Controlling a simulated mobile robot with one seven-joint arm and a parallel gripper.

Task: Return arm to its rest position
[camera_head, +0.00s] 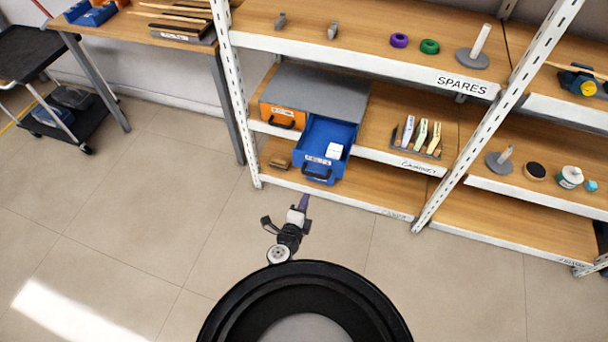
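My arm shows as a small black and white cluster just in front of my round black base, over the bare floor. My gripper (303,203) is at its far end and points toward the shelf, short of the open blue drawer (318,172). A purple piece shows at the tip; whether it is part of the gripper or something held is too small to tell. The finger opening cannot be made out.
A white-framed shelf rack spans the right. A table and black cart (30,55) stand left. Floor between is clear.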

